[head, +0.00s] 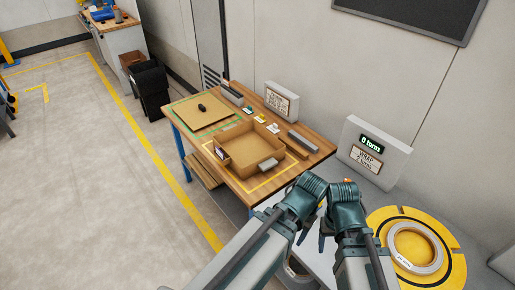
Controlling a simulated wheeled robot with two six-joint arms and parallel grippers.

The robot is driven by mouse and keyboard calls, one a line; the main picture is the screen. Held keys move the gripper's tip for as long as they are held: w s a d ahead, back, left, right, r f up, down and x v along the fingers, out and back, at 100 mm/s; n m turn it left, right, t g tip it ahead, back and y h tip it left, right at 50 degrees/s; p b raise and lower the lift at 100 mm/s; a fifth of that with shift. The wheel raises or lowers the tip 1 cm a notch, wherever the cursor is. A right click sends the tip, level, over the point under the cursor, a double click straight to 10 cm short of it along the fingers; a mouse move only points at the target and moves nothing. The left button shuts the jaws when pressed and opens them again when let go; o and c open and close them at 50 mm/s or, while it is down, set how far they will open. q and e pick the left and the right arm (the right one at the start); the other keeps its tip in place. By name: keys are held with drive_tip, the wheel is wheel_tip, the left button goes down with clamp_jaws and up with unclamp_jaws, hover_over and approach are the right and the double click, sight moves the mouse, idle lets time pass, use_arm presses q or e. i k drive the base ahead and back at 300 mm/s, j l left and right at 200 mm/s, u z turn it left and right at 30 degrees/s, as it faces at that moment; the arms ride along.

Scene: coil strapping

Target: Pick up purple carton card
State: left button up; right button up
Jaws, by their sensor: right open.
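A small card with a white face and a dark, purplish edge (222,153) stands at the left inner side of the open brown carton (254,168) on the wooden table. It is too small to tell for sure that it is the purple carton card. Several other small cards (260,119) lie behind the carton, their colours hard to make out. My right gripper (323,240) is open, in front of the table's right end and apart from the cards. My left gripper (302,236) is close beside it, partly hidden by its arm; its jaws cannot be made out.
A brown board (202,110) with a black object lies at the table's left. A grey bar (303,142) and a sign (281,101) are at the back. A yellow turntable (450,268) with a coil (416,249) stands at right, near a "0 turns" display (371,144).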

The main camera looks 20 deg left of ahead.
sight(220, 153)
drive_tip(key=j, duration=0.65)
drive_tip(key=i+j, duration=0.1)
drive_tip(key=j, duration=0.6)
drive_tip(key=i+j+u, duration=0.1)
drive_tip(key=j, duration=1.25)
drive_tip(key=i, duration=0.05)
